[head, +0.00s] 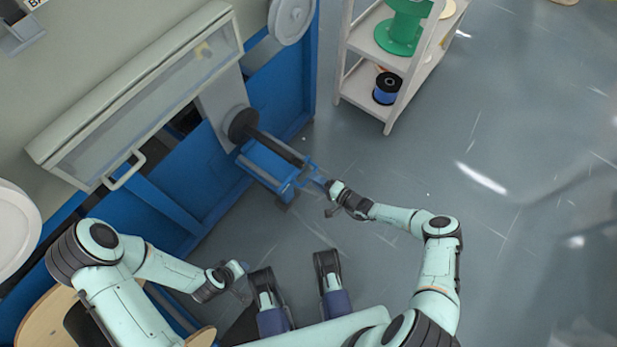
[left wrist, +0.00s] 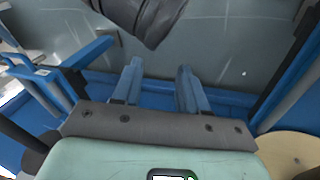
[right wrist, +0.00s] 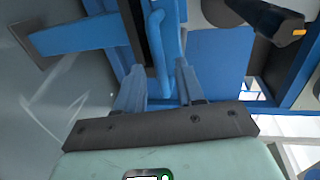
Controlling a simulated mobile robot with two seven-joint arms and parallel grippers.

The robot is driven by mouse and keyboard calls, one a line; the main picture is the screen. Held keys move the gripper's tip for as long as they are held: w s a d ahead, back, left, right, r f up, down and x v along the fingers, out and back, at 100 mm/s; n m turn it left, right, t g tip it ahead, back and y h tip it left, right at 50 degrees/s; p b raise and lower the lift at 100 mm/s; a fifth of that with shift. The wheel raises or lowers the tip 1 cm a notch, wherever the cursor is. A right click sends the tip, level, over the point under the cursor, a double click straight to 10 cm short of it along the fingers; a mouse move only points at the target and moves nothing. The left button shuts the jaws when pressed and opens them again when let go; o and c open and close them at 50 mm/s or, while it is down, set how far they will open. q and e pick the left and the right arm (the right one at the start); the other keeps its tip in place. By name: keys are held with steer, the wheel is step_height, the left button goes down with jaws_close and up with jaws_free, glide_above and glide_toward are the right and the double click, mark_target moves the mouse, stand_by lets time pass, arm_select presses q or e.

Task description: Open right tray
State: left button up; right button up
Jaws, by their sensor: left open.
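The right tray (head: 262,168) is a blue frame with a black roller, sticking out of the blue machine front in the head view. A curved blue handle bar (right wrist: 160,48) shows in the right wrist view. My right gripper (head: 328,187) is at the tray's outer end. Its fingers (right wrist: 159,78) are apart, with the blue bar showing between them; whether they touch it I cannot tell. My left gripper (head: 240,272) is low in front of the machine, left of my feet. In the left wrist view its fingers (left wrist: 159,70) are open, with nothing between them.
A grey shelf cart (head: 366,72) with a green spool (head: 400,35) and a blue spool (head: 387,88) stands behind the tray. A white-handled cover (head: 125,170) is on the machine at left. A round wooden top (head: 45,322) is at lower left. Floor at right is clear.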

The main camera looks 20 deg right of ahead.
steer(key=shift+b+x, duration=0.6)
steer(key=shift+x, duration=1.3)
arm_select(q)
steer(key=shift+w+a+f, duration=0.25)
steer(key=shift+a+f, duration=0.05)
steer(key=shift+f, duration=0.2)
steer(key=shift+w+a+f, duration=0.25)
steer(key=shift+f, duration=0.25)
arm_select(e)
jaws_close()
steer(key=shift+d, duration=0.1)
